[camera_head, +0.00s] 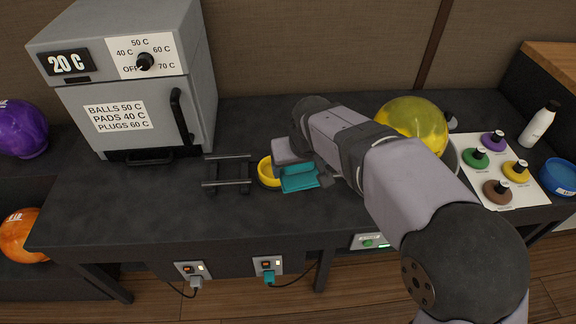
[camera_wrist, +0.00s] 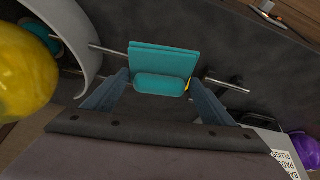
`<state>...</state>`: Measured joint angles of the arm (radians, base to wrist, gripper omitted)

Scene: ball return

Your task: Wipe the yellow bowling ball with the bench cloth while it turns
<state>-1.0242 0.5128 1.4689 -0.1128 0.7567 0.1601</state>
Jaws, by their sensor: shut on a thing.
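The yellow bowling ball (camera_head: 412,118) sits at the right of the bench, partly behind my arm. It also shows at the left edge of the wrist view (camera_wrist: 22,75). Whether it turns cannot be told. My gripper (camera_head: 297,165) is left of the ball, apart from it, over the middle of the bench. It is shut on a folded teal cloth (camera_head: 299,180). In the wrist view the cloth (camera_wrist: 165,62) sits between the two fingers of my gripper (camera_wrist: 158,88).
A grey oven (camera_head: 140,100) stands at the left.

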